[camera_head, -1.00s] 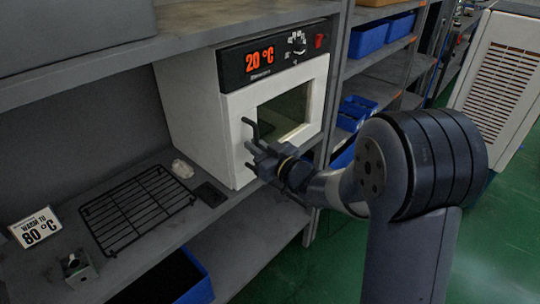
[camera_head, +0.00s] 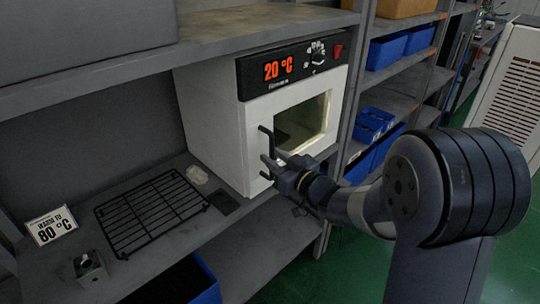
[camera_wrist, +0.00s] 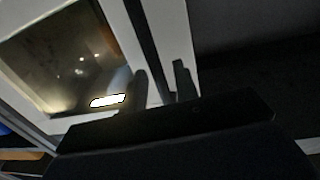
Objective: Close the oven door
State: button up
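The oven (camera_head: 215,125) is a white box with a black top panel reading 20 °C. Its white door (camera_head: 325,112) has a window and looks flush or nearly flush with the body; I cannot tell if a small gap remains. The dark vertical handle (camera_head: 266,143) is on the door's left side. My gripper (camera_head: 266,168) is at the handle's lower part. In the wrist view, the fingers of my gripper (camera_wrist: 161,88) stand apart on either side of the dark handle bar (camera_wrist: 150,45). Whether they touch it is unclear.
A black wire rack (camera_head: 150,212) lies on the shelf left of the oven. A card reading 80 °C (camera_head: 52,225) and a small metal block (camera_head: 89,268) are farther left. Blue bins (camera_head: 375,125) fill the shelves at right. Green floor (camera_head: 345,260) shows below.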

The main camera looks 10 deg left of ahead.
jog(key=v, duration=0.8)
jog(key=shift+s+d+b, duration=0.2)
jog(key=shift+s+b, duration=0.05)
jog(key=shift+b, duration=0.1)
jog(key=p+x, duration=0.1)
jog(key=x, duration=0.9)
jog(key=shift+w+a, duration=0.15)
jog(key=shift+w, duration=0.15)
jog(key=d, duration=0.1)
jog(key=s+d+p, duration=0.1)
jog(key=d, duration=0.1)
jog(key=s+d, duration=0.1)
jog(key=shift+s+d+p, duration=0.2)
jog(key=shift+d+p, duration=0.1)
jog(key=shift+d, duration=0.05)
